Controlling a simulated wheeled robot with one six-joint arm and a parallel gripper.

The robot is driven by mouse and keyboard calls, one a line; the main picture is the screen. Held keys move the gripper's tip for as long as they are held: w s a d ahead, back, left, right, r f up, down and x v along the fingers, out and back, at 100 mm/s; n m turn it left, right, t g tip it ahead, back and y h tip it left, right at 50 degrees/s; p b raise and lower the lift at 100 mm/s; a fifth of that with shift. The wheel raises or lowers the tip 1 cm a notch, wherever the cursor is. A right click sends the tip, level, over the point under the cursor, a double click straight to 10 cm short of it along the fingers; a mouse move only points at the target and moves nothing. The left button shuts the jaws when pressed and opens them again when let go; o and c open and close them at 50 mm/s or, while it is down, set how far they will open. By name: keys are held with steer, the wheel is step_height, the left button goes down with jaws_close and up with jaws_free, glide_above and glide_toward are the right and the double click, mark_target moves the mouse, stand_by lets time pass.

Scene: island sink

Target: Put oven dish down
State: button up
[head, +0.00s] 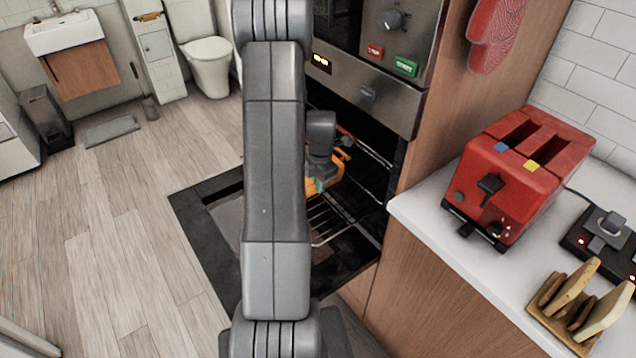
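The oven (366,95) has its door (190,215) folded down, and a wire rack (326,218) shows low in its opening. My gripper (324,182) is at the oven opening, above the rack, mostly hidden behind my own arm. Orange and a little teal show at the end of the arm; I cannot tell which of this is gripper and which might be a held thing. No oven dish can be clearly made out. Whether the fingers are open or shut is hidden.
A counter (425,240) right of the oven holds a red toaster (520,175), a toast rack (580,310) with slices and a dark device (603,240). A red oven mitt (495,35) hangs above.

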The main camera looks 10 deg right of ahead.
steer(key=o, duration=0.4)
steer(key=shift+r, duration=0.1)
step_height(320, 180, up, 8)
steer(key=shift+s+f, duration=0.2)
steer(key=shift+s, duration=0.05)
steer(key=shift+d, duration=0.1)
